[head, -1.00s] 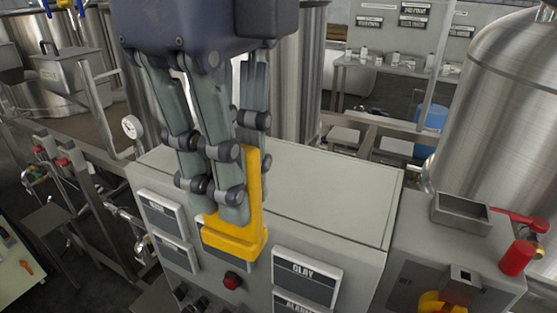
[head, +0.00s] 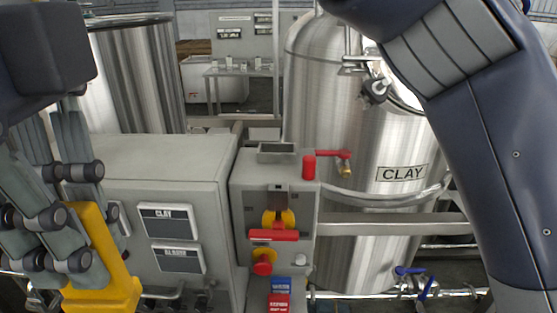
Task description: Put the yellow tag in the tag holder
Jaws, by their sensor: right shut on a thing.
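The yellow tag (head: 112,283) is at the lower left of the head view, in front of the grey control cabinet. My right gripper (head: 62,250) is shut on it, and its fingers hide part of the tag. A small open-topped grey tray (head: 277,153) sits on top of the smaller grey switch box (head: 240,205), to the right of the tag. It may be the tag holder, but I cannot tell for sure. The tag is apart from it. My left gripper is not in view.
The switch box carries a yellow-and-red rotary handle (head: 277,228), a red knob (head: 263,263) and a red cylinder (head: 308,166) at its top edge. The steel CLAY tank (head: 330,120) stands behind it. My arm crosses the right side.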

